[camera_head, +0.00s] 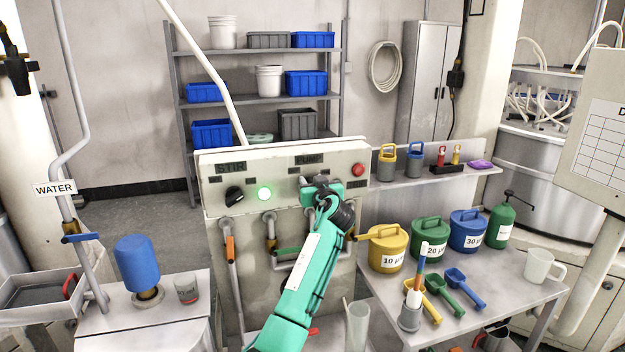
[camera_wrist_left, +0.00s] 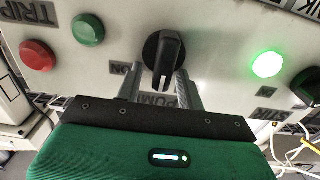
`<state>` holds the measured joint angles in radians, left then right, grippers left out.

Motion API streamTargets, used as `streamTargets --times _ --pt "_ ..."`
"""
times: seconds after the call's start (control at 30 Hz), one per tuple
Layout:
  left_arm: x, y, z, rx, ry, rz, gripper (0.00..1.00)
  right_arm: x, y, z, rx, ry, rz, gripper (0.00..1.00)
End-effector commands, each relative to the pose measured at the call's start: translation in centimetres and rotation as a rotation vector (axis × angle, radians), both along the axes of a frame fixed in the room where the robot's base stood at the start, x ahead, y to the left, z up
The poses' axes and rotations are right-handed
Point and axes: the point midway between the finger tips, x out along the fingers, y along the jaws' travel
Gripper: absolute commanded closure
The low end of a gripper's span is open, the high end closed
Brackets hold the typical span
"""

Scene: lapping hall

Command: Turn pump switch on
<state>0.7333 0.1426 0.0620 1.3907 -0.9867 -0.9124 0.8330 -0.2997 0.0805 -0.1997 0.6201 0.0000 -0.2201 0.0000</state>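The pump switch is a black rotary knob (camera_wrist_left: 163,58) with a raised grip bar, on the pale control panel (camera_head: 230,170). In the left wrist view its bar stands roughly upright in the picture, with an ON label beside it and a PUMP label below. My left gripper (camera_head: 322,186) is at the panel under the PUMP label and hides the knob in the head view. In the wrist view the left gripper's fingers (camera_wrist_left: 160,88) stand on either side of the bar, with a gap visible on the left side. My right gripper is not in view.
The STIR knob (camera_head: 235,195) and a lit green lamp (camera_head: 264,193) are left of my gripper. A red TRIP button (camera_head: 358,169) is to the right; a green button (camera_wrist_left: 88,29) shows in the wrist view. A table with a yellow pot (camera_head: 388,252) and scoops stands to the right.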

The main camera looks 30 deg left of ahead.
Motion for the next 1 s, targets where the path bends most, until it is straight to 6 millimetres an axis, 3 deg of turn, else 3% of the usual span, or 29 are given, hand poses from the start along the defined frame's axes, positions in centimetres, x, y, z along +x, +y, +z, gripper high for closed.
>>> streamTargets --times 0.27,0.4,0.47,1.0 --pt "0.05 0.07 -0.02 0.001 -0.001 0.0 0.64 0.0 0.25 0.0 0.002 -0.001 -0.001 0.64" --pt "0.04 0.07 -0.02 0.0 0.0 0.0 0.91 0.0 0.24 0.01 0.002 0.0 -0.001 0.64" --pt "0.04 0.06 -0.02 0.0 0.0 0.0 1.0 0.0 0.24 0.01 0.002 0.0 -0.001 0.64" --pt "0.31 -0.2 -0.21 0.09 0.106 -0.001 1.0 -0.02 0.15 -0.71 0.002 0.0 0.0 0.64"
